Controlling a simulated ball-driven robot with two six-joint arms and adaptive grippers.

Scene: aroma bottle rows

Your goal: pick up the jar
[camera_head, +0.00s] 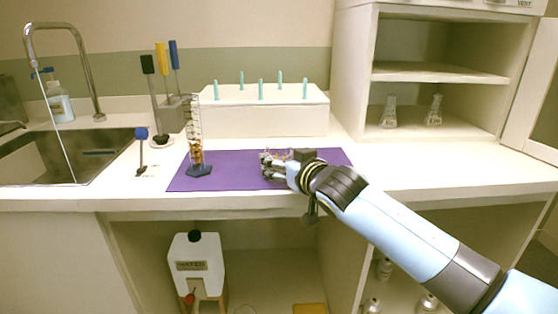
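My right gripper (268,163) is low over the purple mat (232,180), its fingers pointing left. Small yellowish bits show by its fingers, but I cannot tell whether they belong to a jar or whether the fingers close on anything. No jar can be clearly made out in this view. A tall clear cylinder (195,128) on a dark blue base stands upright on the mat's left part, with amber colour low inside. It is to the left of the gripper and apart from it. My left gripper is not in view.
A white rack (265,121) with several teal pegs stands behind the mat. Left are a holder with coloured-handled tools (162,60), a small blue-topped item (141,134) and the sink (60,155). Two flasks (389,112) stand in the right cabinet. The right counter is clear.

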